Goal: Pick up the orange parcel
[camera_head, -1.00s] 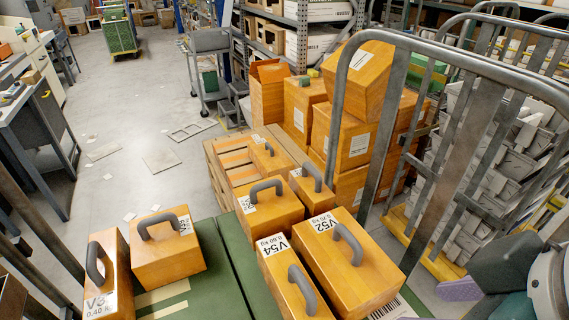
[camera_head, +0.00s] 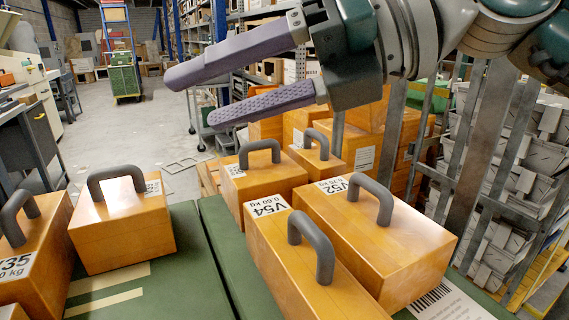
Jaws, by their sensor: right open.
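Several orange box-shaped parcels with grey arched handles stand on a green surface (camera_head: 165,295). Among them are one marked V54 (camera_head: 290,260), one marked V52 (camera_head: 395,250), a left one (camera_head: 125,232), one at the far left edge with a label ending in 35 (camera_head: 40,262), and one behind the middle (camera_head: 265,185). The frames do not single out one of them. My right gripper (camera_head: 192,98) comes in from the upper right with its two purple fingers apart and empty, pointing left above the parcels. My left gripper is not in view.
More orange boxes (camera_head: 360,152) are stacked behind the parcels. A metal rail frame (camera_head: 482,150) and stacked grey bins (camera_head: 510,190) stand at the right. A grey desk (camera_head: 40,130) is at the left.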

